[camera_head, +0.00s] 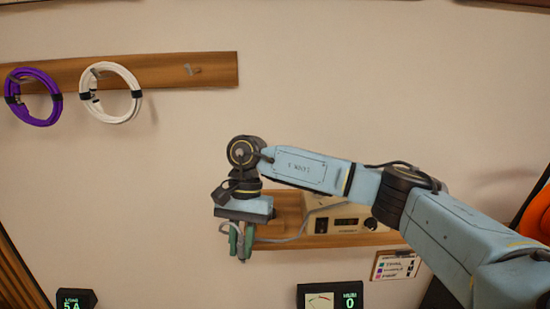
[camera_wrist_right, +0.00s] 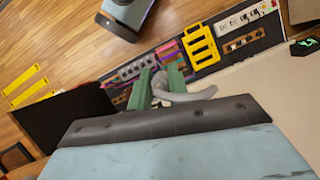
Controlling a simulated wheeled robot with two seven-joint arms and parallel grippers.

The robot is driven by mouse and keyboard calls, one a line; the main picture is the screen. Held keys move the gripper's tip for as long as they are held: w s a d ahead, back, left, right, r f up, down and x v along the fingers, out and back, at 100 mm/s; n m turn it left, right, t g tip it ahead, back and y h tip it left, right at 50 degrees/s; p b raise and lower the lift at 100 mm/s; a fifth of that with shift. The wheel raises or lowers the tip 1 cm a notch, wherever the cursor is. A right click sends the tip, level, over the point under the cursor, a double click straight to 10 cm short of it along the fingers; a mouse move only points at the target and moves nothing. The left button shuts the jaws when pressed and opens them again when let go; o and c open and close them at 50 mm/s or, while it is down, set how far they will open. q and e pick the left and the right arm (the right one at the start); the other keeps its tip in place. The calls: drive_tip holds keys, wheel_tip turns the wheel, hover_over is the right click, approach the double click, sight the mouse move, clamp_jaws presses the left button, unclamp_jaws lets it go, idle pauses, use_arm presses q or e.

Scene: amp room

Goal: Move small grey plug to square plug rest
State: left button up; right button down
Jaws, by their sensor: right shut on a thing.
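My right gripper (camera_head: 242,246) hangs in front of the wall at the left end of a wooden shelf, its green fingers pointing down. It is shut on the small grey plug (camera_head: 241,254), which is mostly hidden between the fingers. A grey cable runs from the plug to the right, toward a beige box. In the right wrist view the green fingers (camera_wrist_right: 158,92) hold the grey plug (camera_wrist_right: 160,81), and its cable (camera_wrist_right: 195,95) curves to the right. I cannot pick out the square plug rest for certain. My left gripper is not in view.
The beige box (camera_head: 334,221) with a display and knob stands on the wooden shelf (camera_head: 355,240), beside my gripper. A purple cable coil (camera_head: 56,108) and a white one (camera_head: 136,104) hang from a wooden rail (camera_head: 170,72). A yellow slotted piece (camera_wrist_right: 201,45) sits on a panel below.

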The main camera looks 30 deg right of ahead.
drive_tip(key=w+d+r+m+t+h+p, duration=0.1)
drive_tip(key=w+d+r+m+t+p, duration=0.35)
drive_tip(key=m, duration=0.75)
drive_tip(key=w+d+r+m+t+h+p, duration=0.1)
drive_tip(key=w+d+r+m+t, duration=0.25)
drive_tip(key=d+r+m, duration=0.6)
drive_tip(key=shift+w+a+f+m+g+b, duration=0.15)
drive_tip(key=shift+f+m+b, duration=0.3)
drive_tip(key=shift+f+b, duration=0.9)
drive_tip(key=shift+w+a+f+m+g+b, duration=0.1)
drive_tip(key=shift+a+f+m+b, duration=0.35)
drive_tip(key=shift+f, duration=1.65)
drive_tip(key=shift+w+a+f+m+g+b, duration=0.15)
drive_tip(key=shift+f+m+b, duration=0.3)
drive_tip(key=shift+f+b, duration=0.95)
drive_tip(key=shift+d+f, duration=0.15)
drive_tip(key=shift+f, duration=0.9)
drive_tip(key=c, duration=1.2)
unclamp_jaws()
drive_tip(key=shift+c, duration=0.2)
